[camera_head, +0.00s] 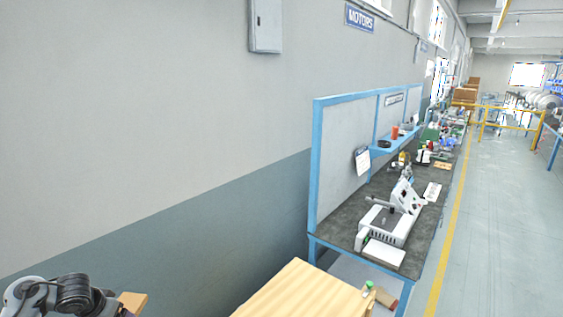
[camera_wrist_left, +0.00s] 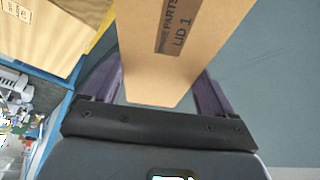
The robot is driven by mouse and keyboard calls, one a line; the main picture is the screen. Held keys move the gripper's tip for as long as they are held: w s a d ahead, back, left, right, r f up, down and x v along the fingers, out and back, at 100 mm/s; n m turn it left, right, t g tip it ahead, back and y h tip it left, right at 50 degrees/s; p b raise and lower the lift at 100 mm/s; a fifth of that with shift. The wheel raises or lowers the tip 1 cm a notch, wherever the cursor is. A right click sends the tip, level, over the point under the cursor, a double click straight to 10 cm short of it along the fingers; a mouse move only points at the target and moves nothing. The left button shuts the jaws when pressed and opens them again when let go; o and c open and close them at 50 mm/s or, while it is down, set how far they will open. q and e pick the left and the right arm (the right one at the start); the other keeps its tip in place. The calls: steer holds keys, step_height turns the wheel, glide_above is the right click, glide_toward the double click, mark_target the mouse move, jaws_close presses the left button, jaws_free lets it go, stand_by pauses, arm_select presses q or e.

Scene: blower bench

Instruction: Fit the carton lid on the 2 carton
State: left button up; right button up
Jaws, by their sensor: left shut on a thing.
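A brown cardboard lid (camera_wrist_left: 165,75) with a dark printed label reading "PARTS" and "LID 1" fills the top middle of the left wrist view. My left gripper (camera_wrist_left: 158,92) is shut on this lid, with one finger on each side of it. In the head view my left arm shows at the bottom left corner, and a small brown part of the lid (camera_head: 133,300) shows beside it. The gripper's fingers are not clear there. No carton marked 2 can be made out. My right gripper is in neither view.
A light wooden tabletop (camera_head: 300,292) is at the bottom centre of the head view. Beyond it stands a blue-framed workbench (camera_head: 345,222) with a white device (camera_head: 388,222) and other items. A grey wall (camera_head: 150,130) fills the left. The floor (camera_head: 490,230) at right is clear.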

arm_select(q)
steer(key=s+a+r+n+y, duration=0.1)
steer(key=s+a+n, duration=0.2)
steer(key=s+a, duration=0.9)
steer(key=d+f+m+h, duration=0.1)
steer(key=d+f, duration=0.2)
steer(key=d, duration=1.6)
steer(key=d+f+m, duration=0.2)
steer(key=d, duration=1.7)
steer(key=s+d+f+p+v, duration=0.1)
steer(key=s+p+v, duration=0.1)
steer(key=p+v, duration=1.2)
steer(key=shift+s+r+p, duration=0.2)
steer(key=shift+s+p, duration=0.3)
steer(key=shift+p, duration=0.25)
